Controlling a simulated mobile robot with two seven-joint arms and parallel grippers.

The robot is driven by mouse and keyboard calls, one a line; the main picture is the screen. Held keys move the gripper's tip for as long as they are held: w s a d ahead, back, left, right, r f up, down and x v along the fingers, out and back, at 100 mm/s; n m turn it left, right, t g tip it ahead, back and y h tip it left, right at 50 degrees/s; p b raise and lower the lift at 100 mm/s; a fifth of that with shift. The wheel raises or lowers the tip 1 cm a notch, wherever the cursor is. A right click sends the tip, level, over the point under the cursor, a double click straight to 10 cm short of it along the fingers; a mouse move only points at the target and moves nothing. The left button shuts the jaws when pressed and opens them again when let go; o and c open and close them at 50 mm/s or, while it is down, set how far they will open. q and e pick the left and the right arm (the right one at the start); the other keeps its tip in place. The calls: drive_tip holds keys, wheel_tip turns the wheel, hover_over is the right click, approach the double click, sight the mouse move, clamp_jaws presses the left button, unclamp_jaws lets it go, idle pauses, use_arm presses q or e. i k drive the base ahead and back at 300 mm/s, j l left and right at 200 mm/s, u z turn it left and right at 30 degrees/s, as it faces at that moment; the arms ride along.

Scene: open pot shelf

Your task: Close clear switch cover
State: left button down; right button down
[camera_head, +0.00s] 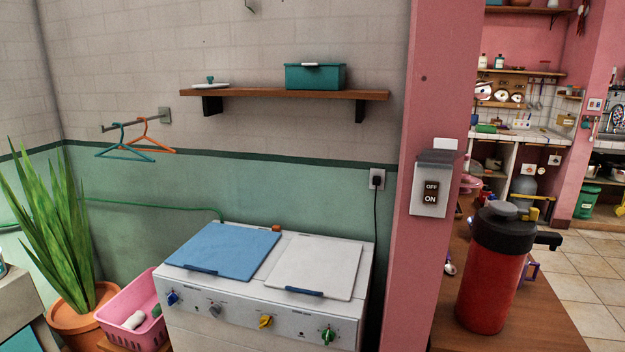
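A light grey switch box (429,204) is mounted on the pink pillar, right of centre. Its dark rocker switch (431,194) is marked OFF above and ON below, and its face is exposed. A greyish cover (437,157) sits at the top edge of the box and looks raised, projecting outward above the switch. How clear it is cannot be told. Neither of my grippers is in view, and nothing touches the switch or the cover.
A red dispenser with a black top (494,268) stands on a wooden counter (545,318) below right of the switch. A white washing machine (260,308) stands left of the pink pillar (443,75). The space directly before the switch looks clear.

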sight(439, 143)
drive_tip(key=i+l, duration=0.3)
drive_tip(key=l, duration=0.15)
drive_tip(key=i+l, duration=0.3)
drive_tip(key=l, duration=0.2)
